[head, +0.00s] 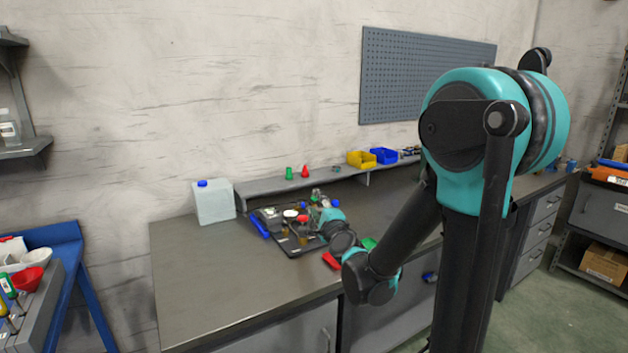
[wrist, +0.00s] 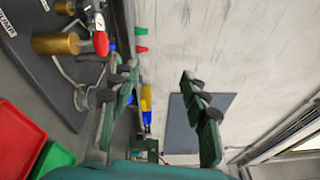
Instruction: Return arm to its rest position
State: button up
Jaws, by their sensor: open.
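My gripper (wrist: 159,80) is open in the wrist view, with its two fingers spread wide and nothing between them. In the head view my teal and black arm bends down over the workbench (head: 205,290), with its wrist above the dark tray (head: 291,246). The gripper end is small there and hard to separate from the items behind it. In the wrist view a brass cylinder (wrist: 57,44) and a red knob (wrist: 101,43) on a dark board lie left of the fingers.
A red bin (wrist: 18,140) and a green bin (wrist: 54,159) lie close at lower left in the wrist view. A raised shelf (head: 265,187) along the wall holds a yellow bin (head: 361,159) and a blue bin (head: 384,155). A white jug (head: 214,204) stands at left. The bench's left front is clear.

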jog(key=s+d+f+n+g+h, duration=0.1)
jog(key=s+d+f+n+g, duration=0.3)
jog(key=s, duration=0.5)
jog(key=s+d+f+n+g+h, duration=0.2)
jog(key=s+d+f+n+g, duration=0.2)
jog(key=s+d+f+n, duration=0.3)
jog(key=s+d+f+n+g+h, duration=0.2)
jog(key=s+d+f+n+g, duration=0.3)
jog(key=s+f, duration=0.5)
jog(key=shift+s+d+f+n, duration=0.25)
jog(key=shift+s+d+n, duration=0.15)
jog(key=shift+s+d, duration=0.5)
